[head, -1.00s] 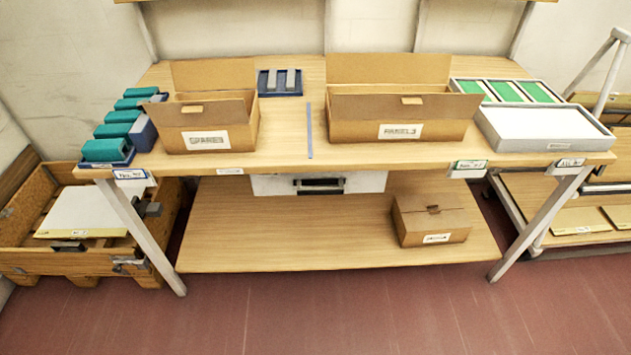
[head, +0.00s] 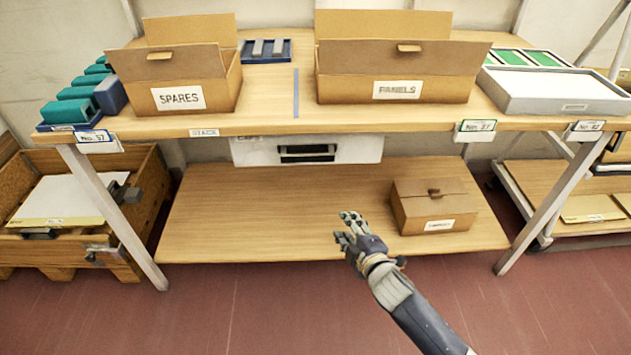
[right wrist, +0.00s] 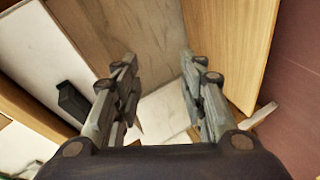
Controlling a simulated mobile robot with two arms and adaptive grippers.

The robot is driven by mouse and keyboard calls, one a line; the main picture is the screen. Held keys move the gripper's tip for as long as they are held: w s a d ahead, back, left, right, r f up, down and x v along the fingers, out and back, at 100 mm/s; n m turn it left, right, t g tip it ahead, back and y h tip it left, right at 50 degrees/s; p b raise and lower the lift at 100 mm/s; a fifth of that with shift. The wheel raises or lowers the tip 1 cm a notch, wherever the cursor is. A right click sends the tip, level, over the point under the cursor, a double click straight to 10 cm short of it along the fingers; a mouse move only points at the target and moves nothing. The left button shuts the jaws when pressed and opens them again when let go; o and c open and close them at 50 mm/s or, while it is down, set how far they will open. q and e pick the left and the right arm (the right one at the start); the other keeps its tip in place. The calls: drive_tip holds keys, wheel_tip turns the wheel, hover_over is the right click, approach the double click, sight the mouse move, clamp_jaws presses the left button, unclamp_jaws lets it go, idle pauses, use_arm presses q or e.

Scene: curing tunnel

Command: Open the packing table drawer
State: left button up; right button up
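The packing table (head: 380,121) stands ahead. Its white drawer (head: 360,150) hangs under the tabletop, left of centre, and looks closed. The drawer has a dark handle (head: 307,153) on its front. My right gripper (head: 350,221) is in front of the lower shelf, below and to the right of the handle, apart from it. In the right wrist view my right gripper (right wrist: 160,85) has its two fingers well apart with nothing between them. The drawer front (right wrist: 45,75) with its dark handle (right wrist: 72,102) shows at the left there. My left gripper is not in view.
Open cardboard boxes labelled SPARES (head: 180,97) and PANELS (head: 395,88) stand on the tabletop. A closed carton (head: 433,207) sits on the lower shelf (head: 250,220), right of my gripper. A wooden crate (head: 70,245) is at the left. The floor in front is clear.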

sight(309, 159)
drive_tip(key=a+r+n+t+y+b, duration=0.1)
drive_tip(key=a+r+n+y+b, duration=0.15)
drive_tip(key=r, duration=0.45)
drive_tip(key=a+r+n+t+y+b, duration=0.1)
drive_tip(key=a+r+n+t, duration=0.15)
drive_tip(key=r, duration=0.45)
drive_tip(key=shift+g, duration=0.35)
drive_tip(key=b+x, duration=0.1)
drive_tip(key=x, duration=0.8)
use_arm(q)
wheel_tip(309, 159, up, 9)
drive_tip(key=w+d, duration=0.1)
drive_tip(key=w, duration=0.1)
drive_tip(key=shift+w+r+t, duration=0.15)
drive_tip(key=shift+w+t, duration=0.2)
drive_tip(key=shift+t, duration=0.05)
use_arm(e)
drive_tip(key=shift+x, duration=0.9)
drive_tip(key=shift+c, duration=0.5)
clamp_jaws()
